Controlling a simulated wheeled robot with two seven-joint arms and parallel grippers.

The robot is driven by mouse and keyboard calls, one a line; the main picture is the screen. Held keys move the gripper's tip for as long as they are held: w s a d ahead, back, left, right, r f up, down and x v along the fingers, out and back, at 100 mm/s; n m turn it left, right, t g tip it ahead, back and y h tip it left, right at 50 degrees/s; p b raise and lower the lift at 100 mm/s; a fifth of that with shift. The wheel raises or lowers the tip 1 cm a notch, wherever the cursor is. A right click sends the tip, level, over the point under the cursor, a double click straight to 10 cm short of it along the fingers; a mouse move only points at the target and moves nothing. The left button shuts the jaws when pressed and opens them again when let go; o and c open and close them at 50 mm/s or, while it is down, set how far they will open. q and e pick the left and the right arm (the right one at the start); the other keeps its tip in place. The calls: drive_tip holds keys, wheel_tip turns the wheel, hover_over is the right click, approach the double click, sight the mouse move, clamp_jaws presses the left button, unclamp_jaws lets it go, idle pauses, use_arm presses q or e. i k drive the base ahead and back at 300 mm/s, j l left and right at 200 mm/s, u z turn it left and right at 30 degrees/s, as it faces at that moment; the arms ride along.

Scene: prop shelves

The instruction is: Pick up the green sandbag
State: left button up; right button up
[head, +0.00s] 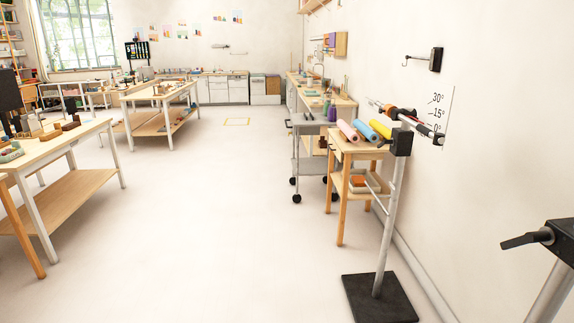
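A small grey-green lumpy object (11,152) lies on the left wooden table (62,143), near the picture's left edge. It may be the green sandbag, but it is too small to tell for sure. Small green items (326,107) also show far off by the metal cart, too small to make out. Neither of my grippers is in view.
Brown and dark objects (70,123) share the left table. A metal stand with a black base (379,298) stands at right, before a small wooden table with coloured rolls (365,131). Another stand (548,237) is at the right edge. The middle floor (220,200) is clear.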

sight(328, 103)
drive_tip(key=i+u, duration=0.1)
drive_tip(key=i, duration=1.15)
drive_tip(key=i+l+u, duration=0.1)
drive_tip(key=i, duration=1.1)
drive_tip(key=i+j+z, duration=0.15)
drive_tip(key=i, duration=2.35)
drive_tip(key=i+u, duration=0.2)
drive_tip(key=i, duration=0.5)
drive_tip(key=i+u, duration=0.2)
drive_tip(key=i, duration=0.5)
drive_tip(key=i+l+u, duration=0.2)
drive_tip(key=i, duration=0.5)
drive_tip(key=i+z, duration=0.35)
drive_tip(key=i+j+z, duration=0.2)
drive_tip(key=i+z, duration=0.15)
drive_tip(key=i+j+z, duration=0.35)
drive_tip(key=i, duration=0.15)
